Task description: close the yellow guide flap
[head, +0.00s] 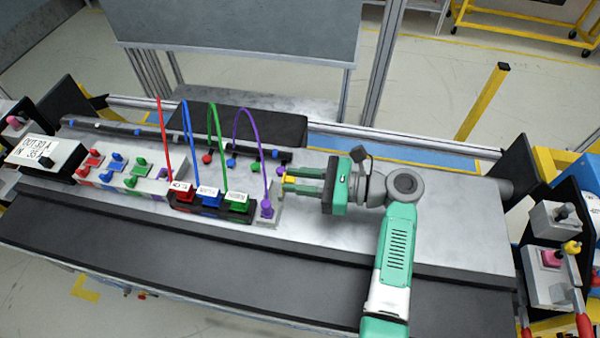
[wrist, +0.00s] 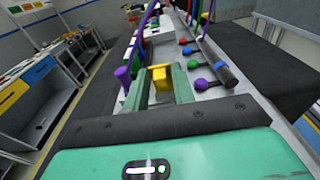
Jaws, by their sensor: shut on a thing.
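The yellow guide flap (head: 288,180) is a small yellow piece at the right end of the row of cable modules. It also shows in the wrist view (wrist: 160,78), between the tips of my two green fingers. My gripper (head: 291,182) reaches in from the right, its fingers pointing left, and is shut on the yellow flap. The fingers hide part of the flap, so its exact angle cannot be told. A purple cable (head: 263,150) arches down into a grey block (head: 270,212) just left of the fingertips.
Red (head: 181,192), blue (head: 208,197) and green (head: 236,202) plugs stand left of the grey block, their cables arching up. Several coloured knobs and a black bar lie behind. A labelled box (head: 45,155) stands at far left. The panel right of my gripper is bare.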

